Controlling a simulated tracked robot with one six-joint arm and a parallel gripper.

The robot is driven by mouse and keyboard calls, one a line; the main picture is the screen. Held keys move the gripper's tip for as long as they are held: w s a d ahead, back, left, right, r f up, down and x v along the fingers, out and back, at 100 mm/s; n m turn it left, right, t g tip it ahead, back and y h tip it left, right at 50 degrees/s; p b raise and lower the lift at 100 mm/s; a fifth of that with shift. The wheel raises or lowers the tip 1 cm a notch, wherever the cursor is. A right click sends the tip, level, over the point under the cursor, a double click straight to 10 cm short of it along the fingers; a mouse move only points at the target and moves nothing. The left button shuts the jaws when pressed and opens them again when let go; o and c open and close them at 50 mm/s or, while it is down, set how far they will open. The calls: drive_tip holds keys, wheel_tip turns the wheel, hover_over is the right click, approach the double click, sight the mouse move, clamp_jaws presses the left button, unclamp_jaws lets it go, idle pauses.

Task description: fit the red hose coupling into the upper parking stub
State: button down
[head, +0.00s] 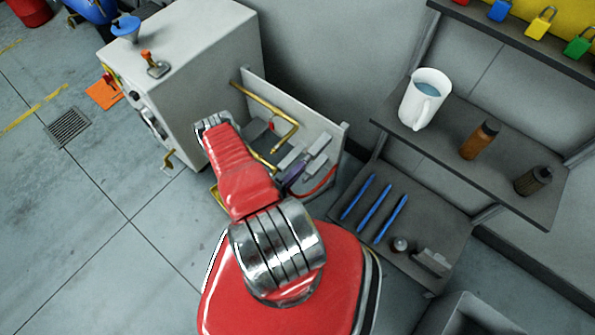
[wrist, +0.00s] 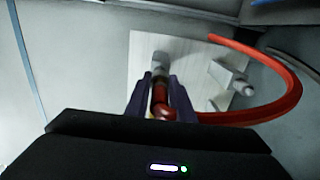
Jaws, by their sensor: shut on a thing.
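The red hose coupling (wrist: 160,92) is between the two dark purple fingers of my gripper (wrist: 160,88) in the wrist view, and the gripper is shut on it. A grey parking stub (wrist: 160,62) on a pale plate (wrist: 142,48) lies straight beyond the coupling, in line with it. I cannot tell whether they touch. A second grey stub (wrist: 226,76) stands to the right. I cannot tell which stub is the upper one. In the head view my arm hides most of the gripper; a purple part (head: 294,176) shows beside the grey stubs (head: 290,157).
The red hose (wrist: 285,100) bends from the coupling around the right of the plate. In the head view, brass pipes (head: 270,108) run beside the upright panel (head: 300,115) on the grey cabinet (head: 190,45). A shelf (head: 440,150) with a white jug (head: 425,98) stands right.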

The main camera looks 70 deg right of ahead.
drive_tip(key=shift+d, duration=0.1)
drive_tip(key=c, duration=1.4)
unclamp_jaws()
drive_tip(key=shift+c, duration=0.2)
drive_tip(key=v, duration=0.7)
drive_tip(key=shift+a, duration=0.25)
drive_tip(key=shift+d, duration=0.15)
drive_tip(key=shift+x, duration=3.45)
drive_tip(key=shift+w, duration=0.15)
